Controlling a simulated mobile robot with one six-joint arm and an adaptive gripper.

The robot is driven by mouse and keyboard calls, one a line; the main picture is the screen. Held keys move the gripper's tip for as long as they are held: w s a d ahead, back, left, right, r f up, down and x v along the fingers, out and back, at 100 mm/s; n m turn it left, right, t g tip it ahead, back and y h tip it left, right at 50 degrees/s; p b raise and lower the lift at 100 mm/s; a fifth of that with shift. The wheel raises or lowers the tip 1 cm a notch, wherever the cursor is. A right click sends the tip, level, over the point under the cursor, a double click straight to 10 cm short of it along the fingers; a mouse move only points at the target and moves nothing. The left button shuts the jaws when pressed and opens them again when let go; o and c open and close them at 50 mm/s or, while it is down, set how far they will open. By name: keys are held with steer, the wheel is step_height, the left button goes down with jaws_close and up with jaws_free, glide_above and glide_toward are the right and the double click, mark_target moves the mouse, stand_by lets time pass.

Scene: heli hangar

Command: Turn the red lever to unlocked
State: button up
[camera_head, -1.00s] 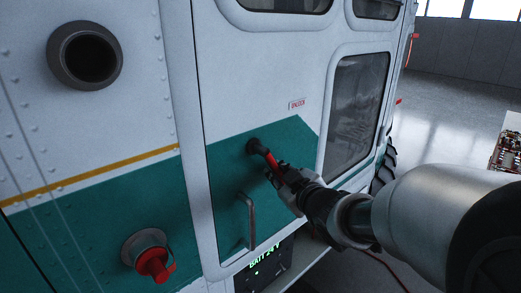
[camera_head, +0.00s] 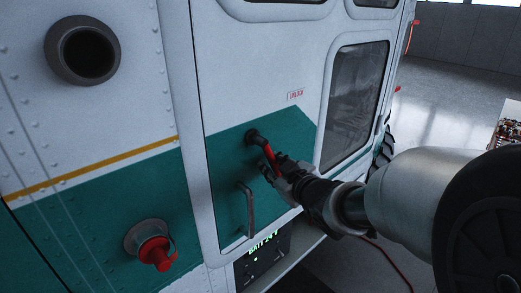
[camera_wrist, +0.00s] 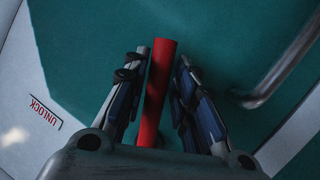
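The red lever (camera_head: 269,154) sits on the green lower part of the white helicopter door, on a dark round pivot. It slants down and to the right, toward my gripper (camera_head: 276,172). In the wrist view the lever (camera_wrist: 158,90) runs lengthwise between the fingers of my gripper (camera_wrist: 160,75), which are drawn in close on both sides of it. Any thin gap at the pads is hard to make out. A red-lettered UNLOCK label (camera_head: 295,95) is on the door above and right of the lever; it also shows in the wrist view (camera_wrist: 45,112).
A grey door handle (camera_head: 249,210) stands out just below the lever, and to the right in the wrist view (camera_wrist: 265,92). A red capped port (camera_head: 154,250) and a dark round pipe (camera_head: 83,50) are at left. A lit battery panel (camera_head: 263,255) is below.

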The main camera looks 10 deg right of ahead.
steer(key=shift+o, duration=0.8)
steer(key=v, duration=1.2)
